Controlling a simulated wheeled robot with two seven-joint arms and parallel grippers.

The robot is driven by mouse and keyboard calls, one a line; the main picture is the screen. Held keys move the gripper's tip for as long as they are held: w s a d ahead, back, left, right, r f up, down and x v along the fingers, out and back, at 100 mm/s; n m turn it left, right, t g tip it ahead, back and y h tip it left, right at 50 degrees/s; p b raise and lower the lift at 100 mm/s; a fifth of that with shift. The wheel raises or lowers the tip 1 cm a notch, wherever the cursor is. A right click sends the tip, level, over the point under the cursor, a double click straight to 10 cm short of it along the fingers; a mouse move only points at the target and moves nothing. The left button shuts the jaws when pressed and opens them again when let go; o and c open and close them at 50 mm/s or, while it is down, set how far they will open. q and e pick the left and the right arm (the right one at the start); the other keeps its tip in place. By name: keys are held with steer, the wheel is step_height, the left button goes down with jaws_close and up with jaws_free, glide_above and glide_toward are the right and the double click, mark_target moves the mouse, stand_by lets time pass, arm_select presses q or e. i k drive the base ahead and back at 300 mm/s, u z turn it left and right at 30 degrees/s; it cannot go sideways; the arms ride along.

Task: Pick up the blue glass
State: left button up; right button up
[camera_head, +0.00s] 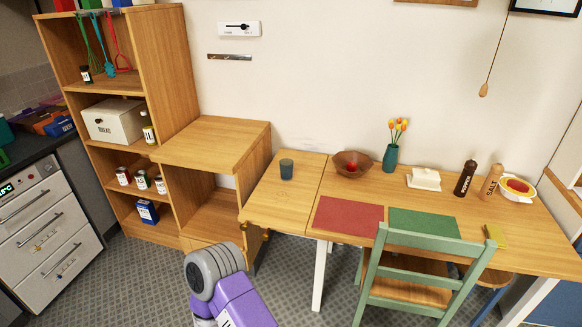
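The blue glass (287,169) is a small dark blue tumbler. It stands upright on the left leaf of the wooden table (262,205), near the wall side. Nothing covers it. A purple and grey arm link of mine shows at the bottom centre, below the table's left edge and apart from the glass. No gripper fingers show in this view.
A brown bowl (352,165) and a teal vase with flowers (391,156) stand right of the glass. Red (348,216) and green (424,224) mats lie in front. A green chair (425,262) blocks the front. A wooden shelf unit (172,70) stands left.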

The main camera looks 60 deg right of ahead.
mark_target(286, 170)
steer(key=z, duration=0.9)
steer(key=i, duration=0.85)
steer(key=z, duration=1)
